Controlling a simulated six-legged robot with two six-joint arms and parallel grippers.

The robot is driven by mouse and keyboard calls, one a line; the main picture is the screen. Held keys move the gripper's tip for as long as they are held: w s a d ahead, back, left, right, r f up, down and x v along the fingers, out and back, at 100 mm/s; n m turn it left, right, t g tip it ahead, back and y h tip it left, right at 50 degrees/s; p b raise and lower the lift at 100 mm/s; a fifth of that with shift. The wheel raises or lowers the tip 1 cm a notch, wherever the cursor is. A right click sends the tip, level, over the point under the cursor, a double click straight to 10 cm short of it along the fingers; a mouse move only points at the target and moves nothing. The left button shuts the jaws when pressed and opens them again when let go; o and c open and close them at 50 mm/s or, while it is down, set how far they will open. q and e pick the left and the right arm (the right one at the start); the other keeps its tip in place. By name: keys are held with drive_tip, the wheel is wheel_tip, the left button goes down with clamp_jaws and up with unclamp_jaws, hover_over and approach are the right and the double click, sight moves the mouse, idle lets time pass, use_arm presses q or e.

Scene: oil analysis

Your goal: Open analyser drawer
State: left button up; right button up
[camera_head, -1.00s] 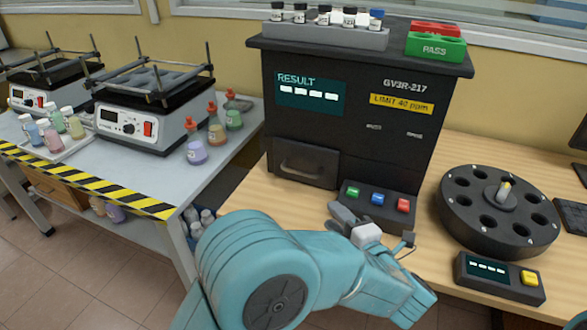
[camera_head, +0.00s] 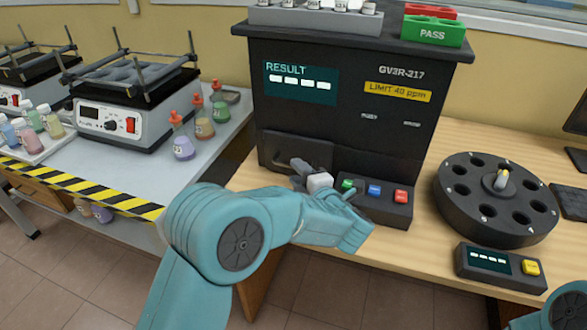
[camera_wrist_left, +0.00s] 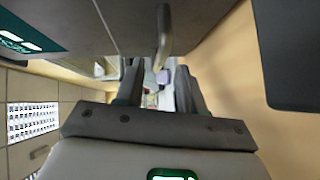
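The analyser (camera_head: 345,110) is a black box with a RESULT screen and a yellow limit label. Its drawer (camera_head: 312,148) is a dark panel at the lower left of the front and looks shut. My left gripper (camera_head: 298,172) is in front of the drawer, covering part of it and its handle. In the left wrist view the dark handle (camera_wrist_left: 164,35) stands out from the front panel, ahead of and roughly between my two fingers (camera_wrist_left: 160,88). The fingers are apart with nothing between them; whether they touch the handle I cannot tell. My right gripper is out of view.
A button box (camera_head: 373,200) with green, blue and red buttons stands just right of my left gripper. A black carousel (camera_head: 495,205) and small display box (camera_head: 500,266) are farther right. A side table with bottles and a shaker (camera_head: 135,110) is at left.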

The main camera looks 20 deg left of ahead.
use_arm(q)
drive_tip(key=shift+x, duration=1.4)
clamp_jaws()
drive_tip(key=shift+s, duration=0.1)
